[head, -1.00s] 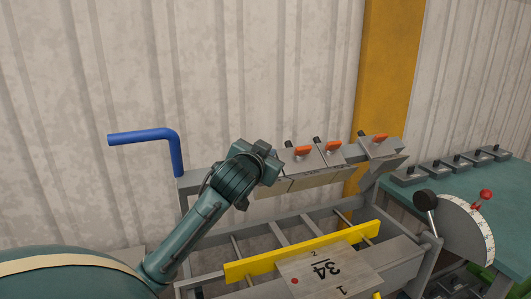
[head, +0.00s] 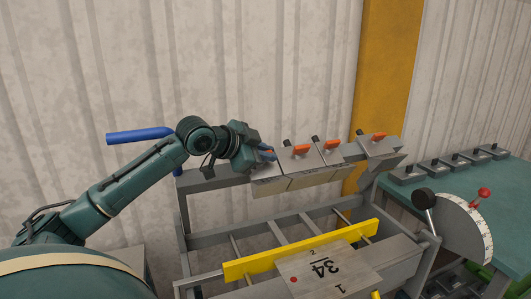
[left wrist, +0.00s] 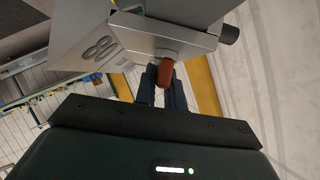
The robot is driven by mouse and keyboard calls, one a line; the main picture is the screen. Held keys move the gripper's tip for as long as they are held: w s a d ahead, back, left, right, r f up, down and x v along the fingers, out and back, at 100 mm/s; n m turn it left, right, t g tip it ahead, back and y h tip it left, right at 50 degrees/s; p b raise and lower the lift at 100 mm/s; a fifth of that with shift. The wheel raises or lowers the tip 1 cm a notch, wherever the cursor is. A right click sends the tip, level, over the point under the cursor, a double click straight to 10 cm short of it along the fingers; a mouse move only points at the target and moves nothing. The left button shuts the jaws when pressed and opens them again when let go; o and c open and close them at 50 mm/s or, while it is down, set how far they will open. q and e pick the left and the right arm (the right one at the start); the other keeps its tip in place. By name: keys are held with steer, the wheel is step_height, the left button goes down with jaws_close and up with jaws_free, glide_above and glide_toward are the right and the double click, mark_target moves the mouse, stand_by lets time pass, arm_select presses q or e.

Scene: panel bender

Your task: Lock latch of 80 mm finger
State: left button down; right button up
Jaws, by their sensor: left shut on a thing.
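The 80 mm finger (left wrist: 104,50), a grey block marked 80, fills the upper left of the left wrist view. In the head view it is the leftmost finger (head: 270,186) on the beam, partly behind my gripper. Its orange-red latch (left wrist: 166,66) shows in the left wrist view between the dark fingertips of my left gripper (left wrist: 161,86). In the head view the left gripper (head: 266,153) is at this latch, shut on it, and mostly hides it. My right gripper is not in view.
More fingers with orange latches (head: 301,150) sit to the right on the beam. A blue bent handle (head: 140,136) is behind my left arm. A green table (head: 455,190) with several grey blocks stands at right.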

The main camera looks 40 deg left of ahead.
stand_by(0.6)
arm_select(q)
steer(key=c, duration=1.5)
jaws_free()
steer(key=shift+s+a+r+b, duration=0.1)
steer(key=shift+s+a+b, duration=0.05)
steer(key=shift+s+b, duration=0.35)
steer(key=shift+b+v, duration=1.8)
steer(key=shift+v, duration=4.3)
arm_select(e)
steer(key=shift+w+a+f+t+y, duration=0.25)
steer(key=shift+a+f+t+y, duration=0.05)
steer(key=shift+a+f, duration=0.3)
arm_select(q)
steer(key=shift+w+a+r, duration=0.1)
steer(key=shift+r, duration=0.1)
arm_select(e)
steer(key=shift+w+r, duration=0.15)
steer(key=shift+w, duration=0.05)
